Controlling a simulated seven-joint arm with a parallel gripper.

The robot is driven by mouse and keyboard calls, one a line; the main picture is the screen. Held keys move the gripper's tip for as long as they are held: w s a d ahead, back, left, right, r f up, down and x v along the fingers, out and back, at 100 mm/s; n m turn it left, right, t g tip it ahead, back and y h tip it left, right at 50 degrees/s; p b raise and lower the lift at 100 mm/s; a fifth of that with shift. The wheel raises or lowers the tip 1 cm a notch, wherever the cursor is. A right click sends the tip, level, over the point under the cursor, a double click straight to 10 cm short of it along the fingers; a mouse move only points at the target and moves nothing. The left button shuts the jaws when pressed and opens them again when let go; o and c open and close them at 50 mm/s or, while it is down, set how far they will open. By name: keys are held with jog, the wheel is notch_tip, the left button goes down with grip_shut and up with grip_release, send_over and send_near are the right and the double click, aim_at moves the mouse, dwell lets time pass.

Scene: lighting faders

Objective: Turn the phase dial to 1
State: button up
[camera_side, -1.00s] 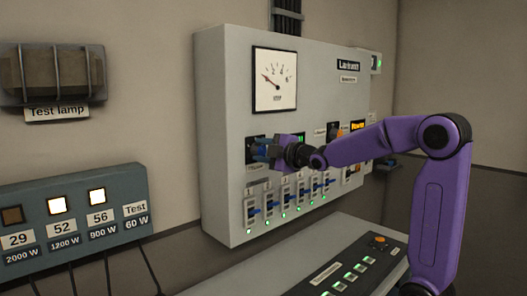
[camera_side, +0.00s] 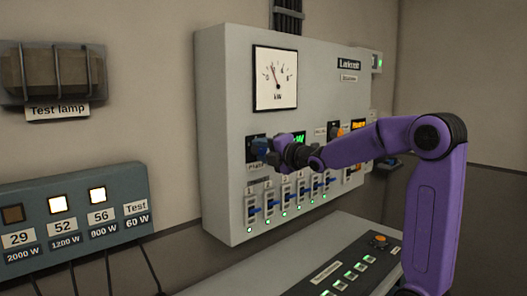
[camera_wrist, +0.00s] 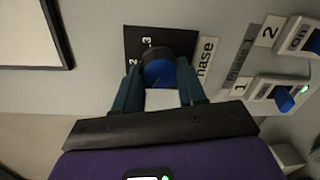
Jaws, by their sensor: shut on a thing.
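The phase dial is a blue knob on a black plate at the lower left of the grey panel. It shows between my fingers in the wrist view (camera_wrist: 158,72), and its plate is partly hidden by my gripper in the side view (camera_side: 251,140). The plate carries the marks 2 and 3; I cannot see the 1 or read the pointer. My gripper (camera_wrist: 159,82) has a finger on each side of the knob and is shut on it. The gripper also shows at the dial in the side view (camera_side: 268,149).
Several blue faders (camera_side: 285,209) sit in a row just below the dial. A power meter (camera_side: 275,78) is above it, its needle left of upright. A desk with lit buttons (camera_side: 352,272) is below, and a lamp box (camera_side: 75,215) stands left.

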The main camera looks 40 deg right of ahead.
dwell(0.3)
jog(key=o, duration=1.1)
jog(key=shift+c, duration=0.2)
jog(key=shift+s, duration=0.1)
jog(key=s+r, duration=0.1)
jog(key=s, duration=1.6)
jog(key=shift+a, duration=0.3)
